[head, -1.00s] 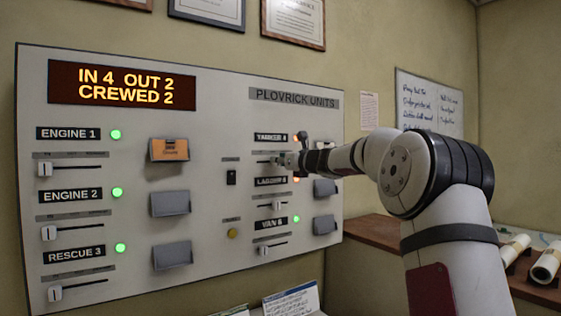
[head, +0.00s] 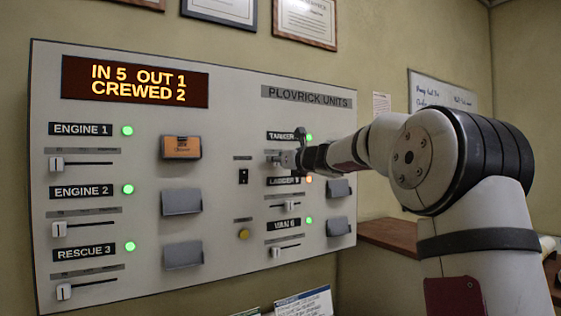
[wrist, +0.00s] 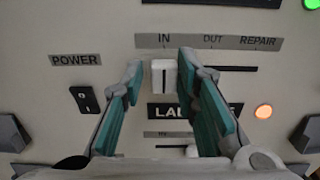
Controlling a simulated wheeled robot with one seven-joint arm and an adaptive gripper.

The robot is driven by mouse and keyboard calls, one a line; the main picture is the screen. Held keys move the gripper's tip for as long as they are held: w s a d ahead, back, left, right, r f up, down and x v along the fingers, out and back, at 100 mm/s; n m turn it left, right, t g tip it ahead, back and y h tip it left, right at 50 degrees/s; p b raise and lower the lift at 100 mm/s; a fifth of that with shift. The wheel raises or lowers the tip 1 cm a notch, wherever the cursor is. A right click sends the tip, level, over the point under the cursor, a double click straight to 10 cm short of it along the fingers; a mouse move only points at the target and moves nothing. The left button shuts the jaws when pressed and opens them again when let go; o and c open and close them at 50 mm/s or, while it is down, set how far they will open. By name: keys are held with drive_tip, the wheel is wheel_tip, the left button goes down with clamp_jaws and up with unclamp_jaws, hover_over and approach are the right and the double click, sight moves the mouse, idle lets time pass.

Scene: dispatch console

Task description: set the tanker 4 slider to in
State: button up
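The white knob of the tanker 4 slider (wrist: 163,75) stands below the IN label at the left end of its slot in the wrist view. In the head view the tanker 4 label (head: 282,136) is partly covered by my gripper (head: 296,159), and its lamp (head: 309,138) is green. My gripper (wrist: 160,62) also shows in the wrist view, with its fingers apart on either side of the knob. The right finger is close to the knob; I cannot tell whether it touches. A small gap shows on the left.
The display (head: 137,82) reads IN 5, OUT 1, CREWED 2. The ladder slider (head: 289,206) is just below, with an orange lamp (wrist: 263,111). A black power switch (wrist: 85,98) sits to the left of my fingers.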

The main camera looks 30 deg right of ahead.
drive_tip(key=shift+o, duration=0.6)
drive_tip(key=shift+a, duration=0.2)
drive_tip(key=shift+d, duration=0.1)
drive_tip(key=s, duration=1.2)
drive_tip(key=shift+d, duration=0.25)
